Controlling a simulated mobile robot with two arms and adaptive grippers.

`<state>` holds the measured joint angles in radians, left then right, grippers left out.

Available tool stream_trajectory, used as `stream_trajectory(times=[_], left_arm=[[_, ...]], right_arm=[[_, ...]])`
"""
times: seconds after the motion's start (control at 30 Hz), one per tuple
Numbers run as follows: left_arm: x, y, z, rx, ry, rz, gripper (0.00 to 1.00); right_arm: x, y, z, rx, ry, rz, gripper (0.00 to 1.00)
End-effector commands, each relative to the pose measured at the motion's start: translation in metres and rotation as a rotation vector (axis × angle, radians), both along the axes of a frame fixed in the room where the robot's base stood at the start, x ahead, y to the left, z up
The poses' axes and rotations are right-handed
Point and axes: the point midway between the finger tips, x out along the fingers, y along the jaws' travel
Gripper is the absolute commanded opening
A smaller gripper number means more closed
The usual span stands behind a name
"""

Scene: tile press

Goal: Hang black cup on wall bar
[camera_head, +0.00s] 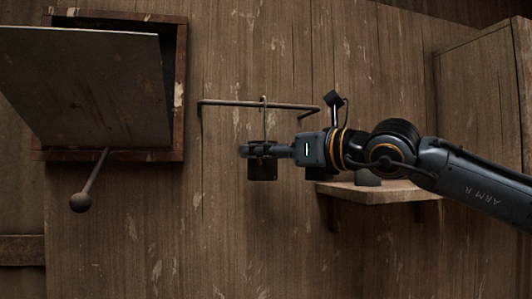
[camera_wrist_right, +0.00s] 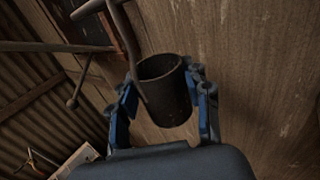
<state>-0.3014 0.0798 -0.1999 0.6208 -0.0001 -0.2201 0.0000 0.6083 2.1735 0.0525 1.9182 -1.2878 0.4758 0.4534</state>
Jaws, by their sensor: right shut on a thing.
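The black cup (camera_head: 262,171) is held upright in my right gripper (camera_head: 262,150), in front of the plank wall. In the right wrist view the open-topped cup (camera_wrist_right: 172,103) sits between the blue-padded fingers of the gripper (camera_wrist_right: 163,88), which are shut on it. A long thin hook handle (camera_head: 264,121) rises from the cup, and its bent top reaches the level of the wall bar (camera_head: 230,103). The bar also shows in the right wrist view (camera_wrist_right: 40,47). I cannot tell whether the hook rests on the bar or is in front of it. My left gripper is not in view.
A wooden shelf (camera_head: 390,192) with a dark object (camera_head: 367,178) on it is below my right arm. A wall box with a tilted panel (camera_head: 85,85) and a ball-ended lever (camera_head: 80,202) is at left. A wooden cabinet (camera_head: 485,90) stands at right.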

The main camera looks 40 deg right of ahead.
Motion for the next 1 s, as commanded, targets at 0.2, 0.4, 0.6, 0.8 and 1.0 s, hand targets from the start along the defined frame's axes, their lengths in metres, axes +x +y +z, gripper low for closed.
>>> stream_trajectory(times=[0.2,0.4,0.6,0.8,1.0], left_arm=[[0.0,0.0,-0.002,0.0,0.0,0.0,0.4],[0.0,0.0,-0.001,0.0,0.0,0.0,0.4],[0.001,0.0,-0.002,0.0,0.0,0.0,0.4],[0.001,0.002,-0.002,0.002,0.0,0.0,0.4],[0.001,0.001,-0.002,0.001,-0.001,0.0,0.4]], right_arm=[[0.0,0.0,-0.001,0.0,-0.001,0.0,0.13],[0.0,0.0,-0.001,0.0,-0.001,0.0,0.58],[0.0,0.0,-0.001,0.0,-0.001,0.0,0.74],[0.0,0.0,-0.002,0.0,0.001,0.0,0.74],[-0.013,-0.001,0.0,0.001,-0.003,0.001,0.74]])
